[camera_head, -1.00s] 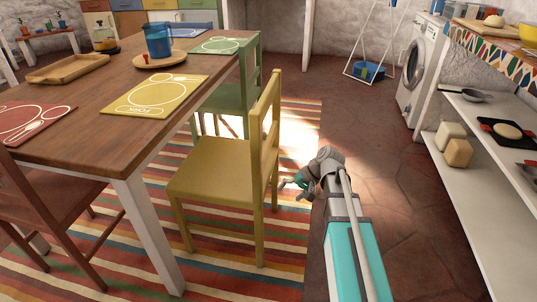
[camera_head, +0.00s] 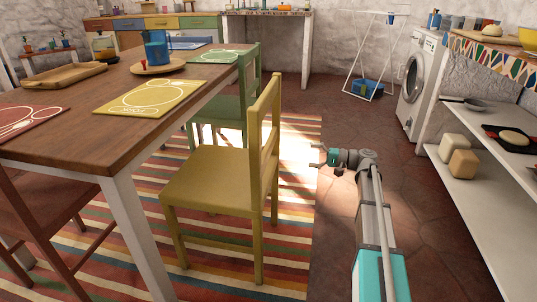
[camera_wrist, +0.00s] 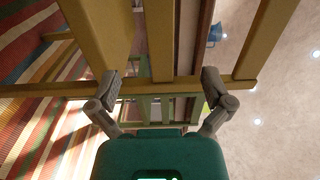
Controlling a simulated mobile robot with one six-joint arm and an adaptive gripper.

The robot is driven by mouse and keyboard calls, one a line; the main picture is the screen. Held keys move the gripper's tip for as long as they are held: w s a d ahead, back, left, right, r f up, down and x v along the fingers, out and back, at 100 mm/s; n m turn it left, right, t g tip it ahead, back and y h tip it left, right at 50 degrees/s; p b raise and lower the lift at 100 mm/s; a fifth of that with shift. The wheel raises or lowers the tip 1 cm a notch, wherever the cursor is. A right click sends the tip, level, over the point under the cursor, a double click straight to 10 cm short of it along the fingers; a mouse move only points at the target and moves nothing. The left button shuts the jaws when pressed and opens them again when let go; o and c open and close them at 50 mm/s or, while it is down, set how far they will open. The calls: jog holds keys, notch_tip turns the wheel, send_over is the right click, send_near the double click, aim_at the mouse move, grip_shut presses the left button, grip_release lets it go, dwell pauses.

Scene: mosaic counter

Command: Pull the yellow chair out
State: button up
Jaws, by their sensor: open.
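The yellow chair (camera_head: 205,185) stands upright at the long side of the wooden table (camera_head: 120,142), its seat facing the table and its back toward my arm. My gripper (camera_head: 318,156) is open and empty, to the right of the chair back and visibly apart from it in the head view. In the wrist view, the yellow chair back (camera_wrist: 163,40) fills the space ahead of my gripper (camera_wrist: 160,75), with one bar between the two spread fingers. I cannot tell there how near the fingers are to the wood.
A green chair (camera_head: 228,105) stands beyond the yellow one, and a reddish-brown chair (camera_head: 45,215) is at the near left. A striped rug (camera_head: 225,270) lies under the chairs. White shelves (camera_head: 480,195) and a washing machine (camera_head: 417,85) line the right side; the floor between is clear.

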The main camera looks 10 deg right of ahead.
aim_at(270, 151)
jog(key=shift+a, duration=0.1)
jog(key=x, duration=1.6)
jog(key=c, duration=1.3)
